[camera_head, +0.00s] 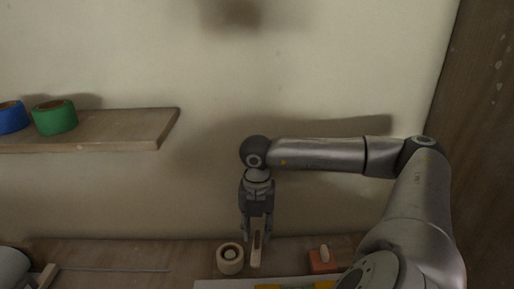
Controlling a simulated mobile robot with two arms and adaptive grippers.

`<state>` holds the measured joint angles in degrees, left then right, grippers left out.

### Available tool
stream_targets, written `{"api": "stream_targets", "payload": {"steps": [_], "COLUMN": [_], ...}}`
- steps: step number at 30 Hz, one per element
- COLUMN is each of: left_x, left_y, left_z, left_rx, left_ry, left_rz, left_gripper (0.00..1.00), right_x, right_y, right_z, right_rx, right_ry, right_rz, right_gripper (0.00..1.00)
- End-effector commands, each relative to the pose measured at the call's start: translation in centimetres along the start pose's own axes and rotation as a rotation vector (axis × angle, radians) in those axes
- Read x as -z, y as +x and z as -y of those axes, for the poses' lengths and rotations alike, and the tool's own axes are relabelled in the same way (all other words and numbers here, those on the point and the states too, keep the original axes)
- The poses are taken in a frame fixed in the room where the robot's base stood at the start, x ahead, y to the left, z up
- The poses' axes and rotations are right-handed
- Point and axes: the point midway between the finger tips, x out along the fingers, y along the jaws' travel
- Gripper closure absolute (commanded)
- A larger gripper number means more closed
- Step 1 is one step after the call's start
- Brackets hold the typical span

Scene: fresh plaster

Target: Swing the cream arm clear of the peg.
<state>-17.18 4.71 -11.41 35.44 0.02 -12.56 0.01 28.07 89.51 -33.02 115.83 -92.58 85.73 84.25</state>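My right gripper (257,232) points down over the bench, its fingers on either side of a narrow cream strip (256,256), which looks like the cream arm. Whether the fingers touch the strip cannot be told. Just left of it stands a round cream ring (220,262) with a pale peg (230,252) in its middle. To the right is an orange-red block (321,265) with a short cream peg (324,252) on top. Which peg the task means is not clear. My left gripper does not show.
A wooden shelf (110,128) on the left wall holds a green tape roll (55,120) and a blue one (12,120). A thin rod (112,270) lies on the bench. A pale board with yellow pieces (268,287) is at the front edge. A wooden panel (490,130) stands at right.

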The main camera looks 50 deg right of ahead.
Motion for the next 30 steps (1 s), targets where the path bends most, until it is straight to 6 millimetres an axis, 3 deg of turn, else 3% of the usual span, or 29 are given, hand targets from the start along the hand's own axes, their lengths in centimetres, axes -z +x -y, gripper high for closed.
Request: {"api": "stream_targets", "payload": {"steps": [6,12,18,26,30], "left_x": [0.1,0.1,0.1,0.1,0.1], "left_y": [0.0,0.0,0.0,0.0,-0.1], "left_z": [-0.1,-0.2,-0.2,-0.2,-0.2], "left_rx": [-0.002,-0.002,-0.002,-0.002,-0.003], "left_ry": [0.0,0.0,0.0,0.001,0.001], "left_rz": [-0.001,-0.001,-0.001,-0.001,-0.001], "left_gripper": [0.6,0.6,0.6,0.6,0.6], "right_x": [-0.1,0.0,0.0,0.0,0.0], "right_y": [-5.1,-8.2,-9.5,-9.7,-9.6], "right_z": [-0.1,-0.1,-0.1,0.0,-0.1], "right_rx": [-0.006,-0.005,-0.003,-0.001,-0.003], "right_ry": [0.0,0.0,0.0,0.0,0.005], "right_rz": [0.003,0.002,0.001,0.001,0.0], "right_gripper": [0.66,0.66,0.66,0.66,0.8]}}
